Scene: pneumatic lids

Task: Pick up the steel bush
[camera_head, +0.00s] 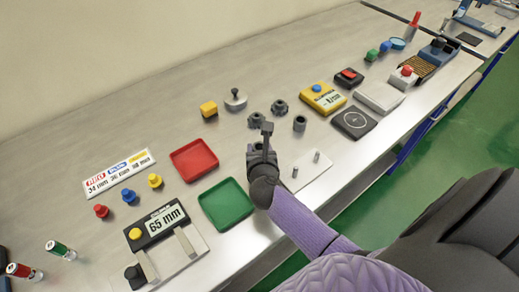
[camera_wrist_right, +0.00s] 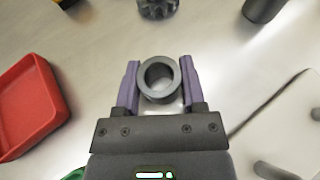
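A grey steel bush (camera_wrist_right: 148,94), a short hollow ring, stands between the two fingers of my right gripper (camera_wrist_right: 160,85) in the right wrist view. The fingers lie on either side of it, and its open top faces the camera. Whether they touch it is hard to tell. In the head view my right gripper (camera_head: 266,140) is low over the table, and the bush (camera_head: 252,150) is partly hidden behind it. My left gripper is not in view.
Dark knurled nuts (camera_head: 279,106) and a grey cylinder (camera_head: 299,123) stand close behind. A red tray (camera_head: 194,160) and green tray (camera_head: 226,204) lie left. A white plate with pins (camera_head: 308,171) lies right. Open table (camera_head: 150,125) extends behind the trays.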

